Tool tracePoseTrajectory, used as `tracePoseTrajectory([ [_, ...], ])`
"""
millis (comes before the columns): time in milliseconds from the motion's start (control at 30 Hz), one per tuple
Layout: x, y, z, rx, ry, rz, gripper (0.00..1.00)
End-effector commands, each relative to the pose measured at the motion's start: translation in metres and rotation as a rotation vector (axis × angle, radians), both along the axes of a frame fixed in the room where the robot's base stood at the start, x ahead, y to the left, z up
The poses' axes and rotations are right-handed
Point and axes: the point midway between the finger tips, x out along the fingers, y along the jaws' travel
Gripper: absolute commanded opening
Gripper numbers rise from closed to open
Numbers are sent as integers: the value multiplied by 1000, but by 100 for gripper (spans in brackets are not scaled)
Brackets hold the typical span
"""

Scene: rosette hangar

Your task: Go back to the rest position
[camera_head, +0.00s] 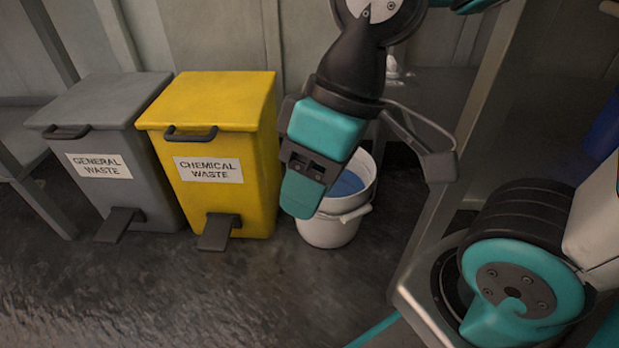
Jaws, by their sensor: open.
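My gripper (369,184) hangs down in the upper middle of the head view, with nothing seen between its fingers. It is open: the thick teal and black finger is on the left, and the thin grey finger is spread out to the right. The left finger overlaps part of a white bucket (330,232) in the picture. I cannot tell how far apart they are in depth. My arm runs up out of the top of the view, so its upper part is hidden.
A yellow chemical waste bin (215,105) and a grey general waste bin (102,100) stand closed at the left, by the wall. The white bucket, with something blue inside, stands right of the yellow bin. A metal post (480,100) rises right of my gripper. The front-left floor (150,300) is clear.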

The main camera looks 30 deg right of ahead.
Motion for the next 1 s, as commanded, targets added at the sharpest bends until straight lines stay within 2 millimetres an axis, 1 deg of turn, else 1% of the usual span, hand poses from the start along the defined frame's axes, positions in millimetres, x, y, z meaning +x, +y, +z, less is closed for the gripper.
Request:
tracePoseTrajectory([
  [67,0,0,2,1,-1,0,42],
  [167,1,0,11,0,-1,0,42],
  [267,1,0,31,0,-2,0,42],
  [367,1,0,62,0,-2,0,42],
  [467,1,0,100,0,-2,0,42],
  [500,1,0,116,0,-2,0,42],
  [567,1,0,140,0,-2,0,42],
  [600,1,0,156,0,-2,0,42],
  [867,1,0,256,0,-2,0,42],
  [900,1,0,272,0,-2,0,42],
  [967,1,0,295,0,-2,0,42],
  [1000,1,0,310,0,-2,0,42],
])
